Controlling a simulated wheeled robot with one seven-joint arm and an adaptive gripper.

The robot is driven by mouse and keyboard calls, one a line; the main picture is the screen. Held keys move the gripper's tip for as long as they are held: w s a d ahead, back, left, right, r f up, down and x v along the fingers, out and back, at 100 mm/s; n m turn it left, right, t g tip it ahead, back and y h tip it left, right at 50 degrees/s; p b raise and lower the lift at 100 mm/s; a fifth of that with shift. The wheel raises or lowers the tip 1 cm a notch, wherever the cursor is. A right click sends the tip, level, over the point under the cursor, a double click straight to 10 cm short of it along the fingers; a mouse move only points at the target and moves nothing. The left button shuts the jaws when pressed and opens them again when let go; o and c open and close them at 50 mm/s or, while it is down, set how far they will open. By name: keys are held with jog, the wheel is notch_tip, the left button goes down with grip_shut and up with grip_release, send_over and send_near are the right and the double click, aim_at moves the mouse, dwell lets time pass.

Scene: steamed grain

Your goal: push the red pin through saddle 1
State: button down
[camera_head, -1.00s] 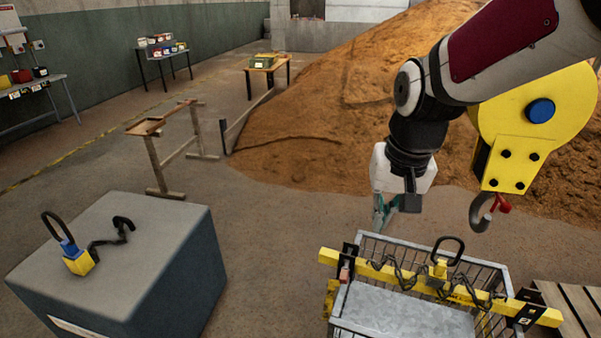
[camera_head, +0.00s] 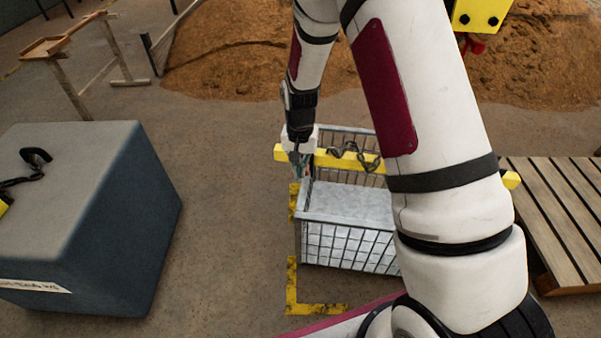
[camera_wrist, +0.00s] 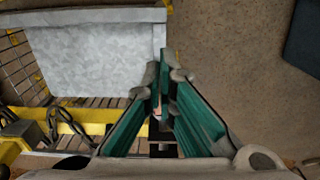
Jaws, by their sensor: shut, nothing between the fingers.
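My gripper (camera_head: 299,168) is shut and empty at the left end of the yellow beam (camera_head: 345,159), over the basket's far left corner. In the wrist view its green fingers (camera_wrist: 165,75) meet at the tips, in front of the beam (camera_wrist: 90,116). The saddle at this end is mostly hidden behind my gripper. A small pinkish patch and dark parts show between the fingers in the wrist view; I cannot tell for sure whether this is the red pin or how far in it sits. Whether the fingertips touch anything is unclear.
The wire basket (camera_head: 300,225) holds pale blocks under a grey sheet. A chain (camera_head: 367,160) lies along the beam. A yellow hook block (camera_head: 478,15) hangs at top right. A grey block (camera_head: 75,190) stands left, a wooden pallet (camera_head: 560,215) right. My arm hides the beam's right part.

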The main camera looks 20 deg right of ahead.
jog(key=f+b, duration=0.1)
jog(key=f, duration=0.2)
jog(key=w+f+b, duration=0.1)
jog(key=f, duration=0.2)
jog(key=w+d+f+b, duration=0.1)
jog(key=f, duration=0.1)
jog(key=shift+f+b, duration=0.4)
jog(key=shift+w+d+r, duration=0.1)
jog(key=shift+w+d, duration=0.35)
jog(key=shift+w, duration=0.35)
jog(key=shift+w+d, duration=0.45)
jog(key=shift+w, duration=0.45)
jog(key=shift+w+d, duration=0.4)
jog(key=shift+w, duration=0.45)
jog(key=shift+s, duration=0.1)
